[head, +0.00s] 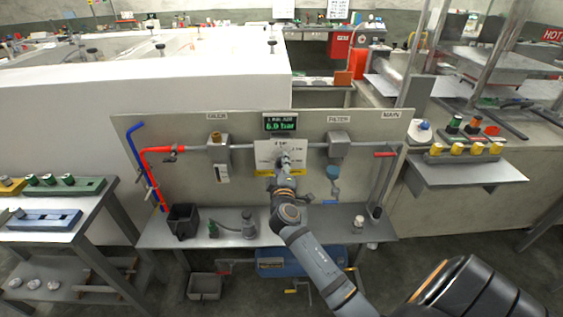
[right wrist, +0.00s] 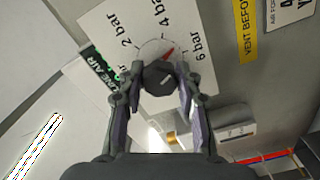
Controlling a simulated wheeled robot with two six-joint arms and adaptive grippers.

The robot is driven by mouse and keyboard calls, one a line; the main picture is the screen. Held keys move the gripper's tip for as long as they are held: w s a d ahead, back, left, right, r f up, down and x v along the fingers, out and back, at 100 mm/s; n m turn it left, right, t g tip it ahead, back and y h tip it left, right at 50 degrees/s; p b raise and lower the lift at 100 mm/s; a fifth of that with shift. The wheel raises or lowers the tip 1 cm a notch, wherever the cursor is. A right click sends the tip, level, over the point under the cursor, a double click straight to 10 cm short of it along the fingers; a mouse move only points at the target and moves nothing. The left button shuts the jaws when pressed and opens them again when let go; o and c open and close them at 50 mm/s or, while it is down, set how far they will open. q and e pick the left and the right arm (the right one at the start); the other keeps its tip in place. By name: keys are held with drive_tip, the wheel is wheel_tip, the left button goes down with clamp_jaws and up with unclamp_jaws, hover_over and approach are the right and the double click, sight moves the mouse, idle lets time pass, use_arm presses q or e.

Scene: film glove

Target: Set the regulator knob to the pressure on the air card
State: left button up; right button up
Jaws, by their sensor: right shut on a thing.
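The regulator knob (right wrist: 158,78) is a dark round knob on a white dial plate marked 2 bar, 4 bar and 6 bar. A red mark (right wrist: 168,53) shows at its rim, between the 4 bar and 6 bar labels. My right gripper (right wrist: 163,84) is shut on the knob, one finger on each side; in the head view it covers the knob at the panel's middle. The line air display (head: 280,123) reads 6.0 bar. A white card (right wrist: 285,14) headed AIR FOR is cut off at the frame edge; a figure 4 partly shows. My left gripper is out of view.
The panel (head: 240,190) carries an oiler (head: 218,150) at left, a filter (head: 337,145) at right and a red main handle (head: 385,155). A black bin (head: 183,220) stands on the shelf below. A yellow vent strip (right wrist: 247,30) borders the dial plate.

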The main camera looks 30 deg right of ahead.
drive_tip(key=n+p, duration=0.1)
drive_tip(key=n, duration=0.2)
drive_tip(key=shift+n, duration=0.3)
drive_tip(key=shift+n+p, duration=0.8)
drive_tip(key=shift+n, duration=0.8)
drive_tip(key=shift+f, duration=0.1)
drive_tip(key=o, duration=1.2)
drive_tip(key=shift+c, duration=0.2)
drive_tip(key=shift+s+a, duration=0.2)
drive_tip(key=shift+s, duration=0.1)
drive_tip(key=v, duration=1.1)
drive_tip(key=shift+s, duration=0.2)
